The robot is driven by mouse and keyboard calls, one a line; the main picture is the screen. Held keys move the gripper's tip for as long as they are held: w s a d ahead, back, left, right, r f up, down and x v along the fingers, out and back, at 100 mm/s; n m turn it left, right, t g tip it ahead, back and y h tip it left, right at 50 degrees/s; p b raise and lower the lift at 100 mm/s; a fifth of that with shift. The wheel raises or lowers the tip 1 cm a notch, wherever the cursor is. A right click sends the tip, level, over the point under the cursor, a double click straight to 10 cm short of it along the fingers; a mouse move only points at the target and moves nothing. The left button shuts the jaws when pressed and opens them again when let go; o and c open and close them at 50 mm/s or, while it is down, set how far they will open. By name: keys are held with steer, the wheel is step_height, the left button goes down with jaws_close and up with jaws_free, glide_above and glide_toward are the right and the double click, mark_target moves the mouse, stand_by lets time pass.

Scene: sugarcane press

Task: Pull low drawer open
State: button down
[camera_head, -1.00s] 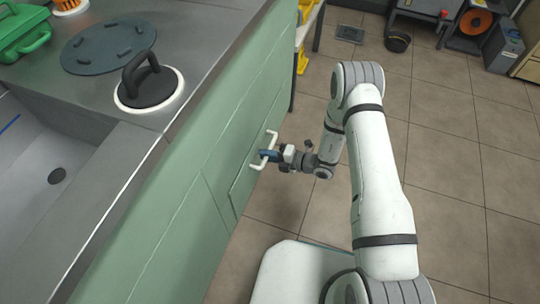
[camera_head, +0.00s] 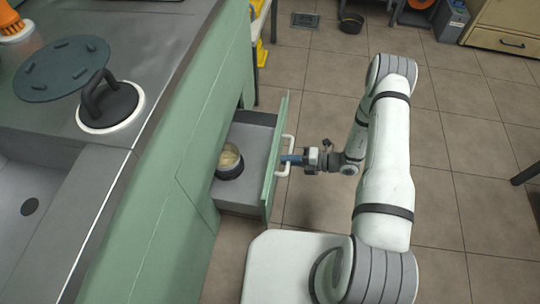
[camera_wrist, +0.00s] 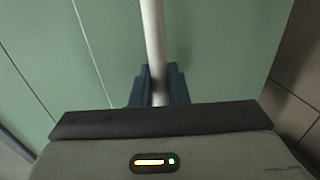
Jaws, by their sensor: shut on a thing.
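The low drawer (camera_head: 272,165) in the green cabinet stands well open, its green front pulled out to the right. Its white bar handle (camera_head: 285,157) runs along the outside of the front. My gripper (camera_head: 290,159) is shut on this handle. In the wrist view the pale handle (camera_wrist: 153,45) passes between my dark blue fingers (camera_wrist: 158,85), with the green drawer front (camera_wrist: 215,50) close behind. A round dark container with pale contents (camera_head: 230,160) sits inside the drawer.
The green cabinet (camera_head: 150,200) with its steel counter and sink lies to the left. The tiled floor (camera_head: 455,200) right of my arm is mostly clear.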

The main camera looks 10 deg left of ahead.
steer(key=f+v, duration=0.2)
steer(key=v, duration=0.9)
steer(key=shift+d+f, duration=0.2)
steer(key=shift+d, duration=0.2)
steer(key=c, duration=1.5)
jaws_free()
steer(key=p+v, duration=0.2)
steer(key=v, duration=0.5)
steer(key=shift+s+d+r, duration=0.1)
steer(key=shift+s+d, duration=0.05)
steer(key=shift+d, duration=0.2)
